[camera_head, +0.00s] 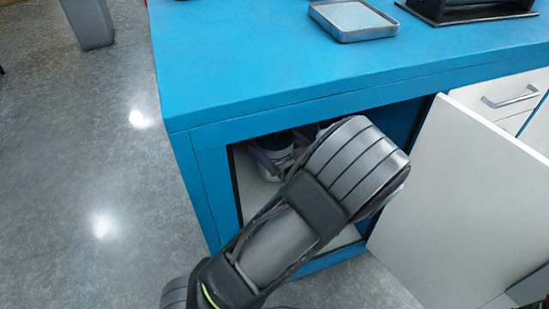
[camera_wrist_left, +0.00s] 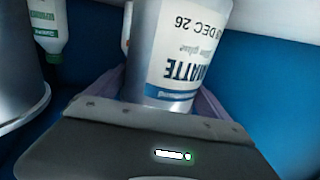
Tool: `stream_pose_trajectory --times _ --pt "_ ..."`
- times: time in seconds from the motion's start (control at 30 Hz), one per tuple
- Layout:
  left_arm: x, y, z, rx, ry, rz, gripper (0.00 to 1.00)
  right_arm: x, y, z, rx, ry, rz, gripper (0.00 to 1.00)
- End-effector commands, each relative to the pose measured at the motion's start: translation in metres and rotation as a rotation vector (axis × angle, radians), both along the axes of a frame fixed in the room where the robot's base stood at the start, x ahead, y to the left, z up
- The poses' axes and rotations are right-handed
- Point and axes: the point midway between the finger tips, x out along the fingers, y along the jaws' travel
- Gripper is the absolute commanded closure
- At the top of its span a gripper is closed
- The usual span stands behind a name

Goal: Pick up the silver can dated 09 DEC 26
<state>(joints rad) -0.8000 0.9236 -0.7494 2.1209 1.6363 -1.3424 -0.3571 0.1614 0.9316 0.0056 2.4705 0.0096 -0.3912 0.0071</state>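A silver can (camera_wrist_left: 180,55) with a white and blue label stands upside down in the left wrist view. Its label reads "DEC 26" and "MATTE"; the day number is cut off at the edge of the can. My left gripper (camera_wrist_left: 160,98) has its purple fingers on either side of this can, close to its sides. I cannot tell whether they press on it. In the head view my left arm reaches into the open cabinet and hides most of the gripper (camera_head: 282,150). My right gripper is not in view.
The blue counter (camera_head: 250,55) lies above the cabinet opening. A white door (camera_head: 460,200) stands open at the right. In the wrist view another metal can (camera_wrist_left: 18,75) and a white-green bottle (camera_wrist_left: 48,28) stand at the left. A metal tray (camera_head: 352,18) lies on the counter.

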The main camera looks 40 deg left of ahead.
Motion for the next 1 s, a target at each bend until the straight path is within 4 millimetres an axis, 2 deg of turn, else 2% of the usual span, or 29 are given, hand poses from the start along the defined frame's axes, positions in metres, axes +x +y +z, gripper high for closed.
stream_pose_trajectory --times 0.07,1.0 --pt "0.0000 0.0000 0.0000 0.000 0.000 0.000 0.16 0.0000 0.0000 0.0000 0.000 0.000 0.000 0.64" --pt "0.0001 -0.0001 0.0000 0.000 0.000 0.000 0.93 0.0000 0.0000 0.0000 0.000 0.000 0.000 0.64"
